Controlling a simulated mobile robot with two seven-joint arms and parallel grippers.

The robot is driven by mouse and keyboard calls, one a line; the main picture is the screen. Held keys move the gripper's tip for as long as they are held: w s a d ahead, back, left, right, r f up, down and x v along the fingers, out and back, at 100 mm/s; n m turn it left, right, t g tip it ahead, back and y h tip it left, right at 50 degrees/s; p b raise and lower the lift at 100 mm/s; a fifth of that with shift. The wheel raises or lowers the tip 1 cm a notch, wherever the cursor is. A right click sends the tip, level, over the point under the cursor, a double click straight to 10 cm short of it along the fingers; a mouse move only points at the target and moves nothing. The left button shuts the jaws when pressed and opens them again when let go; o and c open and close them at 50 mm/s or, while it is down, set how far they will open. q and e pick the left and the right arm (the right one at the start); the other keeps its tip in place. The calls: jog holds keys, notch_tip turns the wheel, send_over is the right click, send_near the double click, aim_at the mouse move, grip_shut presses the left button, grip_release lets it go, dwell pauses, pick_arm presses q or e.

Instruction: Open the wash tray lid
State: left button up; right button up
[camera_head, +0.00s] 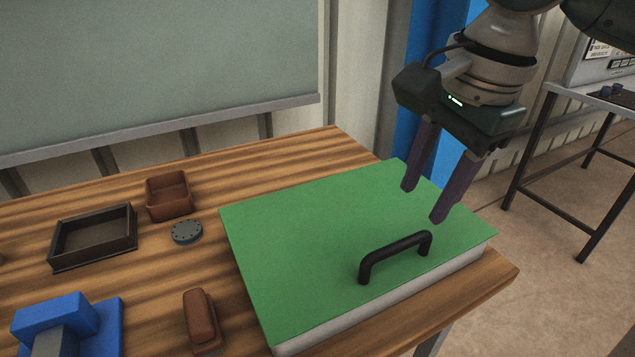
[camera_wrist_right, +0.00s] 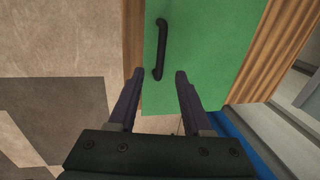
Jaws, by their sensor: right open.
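The wash tray lid (camera_head: 310,225) is a flat green panel lying closed on a pale tray (camera_head: 345,322) at the right end of the wooden table. A black bar handle (camera_head: 395,250) stands on the lid near its front edge. My right gripper (camera_head: 422,203) is open and empty above the lid, behind and to the right of the handle in the head view. In the right wrist view, the handle (camera_wrist_right: 161,48) lies beyond the open fingertips (camera_wrist_right: 159,73), apart from them, on the green lid (camera_wrist_right: 205,50). My left gripper is not in view.
On the table (camera_head: 330,150) to the left are a dark tray (camera_head: 92,262), a brown bin (camera_head: 168,215), a grey disc (camera_head: 187,232), a brown block (camera_head: 199,310) and a blue fixture (camera_head: 105,325). A wall panel (camera_head: 150,70) stands behind. Another table (camera_head: 550,190) stands at right.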

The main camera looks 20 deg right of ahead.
aim_at(400, 244)
jog(key=f, duration=0.3)
jog(key=w+f+b, duration=0.1)
jog(key=f, duration=0.2)
jog(key=w+f, duration=0.1)
jog(key=f, duration=0.2)
jog(key=shift+f, duration=0.3)
jog(key=shift+c, duration=0.4)
grip_shut()
dwell(0.6)
